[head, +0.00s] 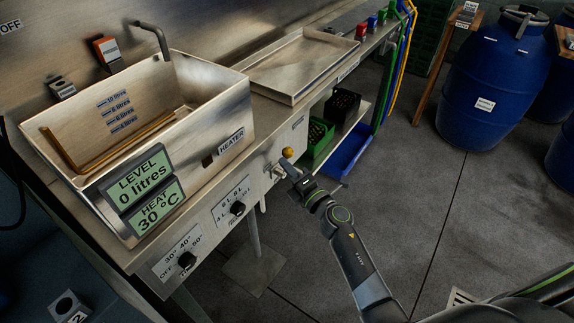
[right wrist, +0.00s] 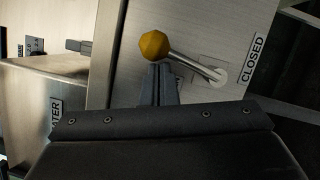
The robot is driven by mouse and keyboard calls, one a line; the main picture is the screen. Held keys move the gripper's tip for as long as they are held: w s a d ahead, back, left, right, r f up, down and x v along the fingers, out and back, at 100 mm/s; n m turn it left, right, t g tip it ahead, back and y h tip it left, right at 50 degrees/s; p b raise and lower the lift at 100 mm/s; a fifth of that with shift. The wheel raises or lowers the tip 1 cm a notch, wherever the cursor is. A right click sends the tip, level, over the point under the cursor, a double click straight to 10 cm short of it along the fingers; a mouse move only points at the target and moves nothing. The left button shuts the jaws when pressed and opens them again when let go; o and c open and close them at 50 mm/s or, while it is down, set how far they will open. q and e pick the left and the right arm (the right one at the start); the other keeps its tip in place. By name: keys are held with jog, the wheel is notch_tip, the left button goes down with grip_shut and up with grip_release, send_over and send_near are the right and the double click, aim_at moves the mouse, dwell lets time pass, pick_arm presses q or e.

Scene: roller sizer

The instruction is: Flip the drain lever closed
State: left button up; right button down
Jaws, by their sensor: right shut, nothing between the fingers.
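The drain lever has a yellow ball knob (head: 288,153) on a thin metal rod, on the front panel of the steel bench. In the right wrist view the knob (right wrist: 154,45) is at the upper left end of the rod, which runs down right to a round pivot. A CLOSED label (right wrist: 252,58) sits right of the pivot. My right gripper (head: 294,172) is shut and empty, its fingertips close below the knob; I cannot tell whether they touch it. My left gripper is not in view.
The steel sink (head: 215,100) has a display reading level 0 litres and heat 30 °C. Below it are two panel knobs (head: 237,208). A green crate (head: 318,138) and a blue tray (head: 347,152) are under the bench. The floor at right is clear up to the blue barrels (head: 490,85).

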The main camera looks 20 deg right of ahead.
jog(key=m+p, duration=0.1)
jog(key=p, duration=0.1)
jog(key=w+d+m+p, duration=0.1)
jog(key=p, duration=0.1)
jog(key=r+m+g+p, duration=0.1)
jog(key=p, duration=0.2)
jog(key=shift+w+d+r+h, duration=0.1)
jog(key=shift+w+d+h, duration=0.05)
jog(key=shift+d+h, duration=0.15)
jog(key=w+d+f+m+g+p, duration=0.3)
jog(key=d+f+m+p, duration=0.1)
jog(key=m+p, duration=0.5)
jog(key=shift+f+g, duration=0.2)
jog(key=shift+g, duration=0.2)
jog(key=shift+w+d, duration=0.15)
jog(key=shift+p, duration=0.3)
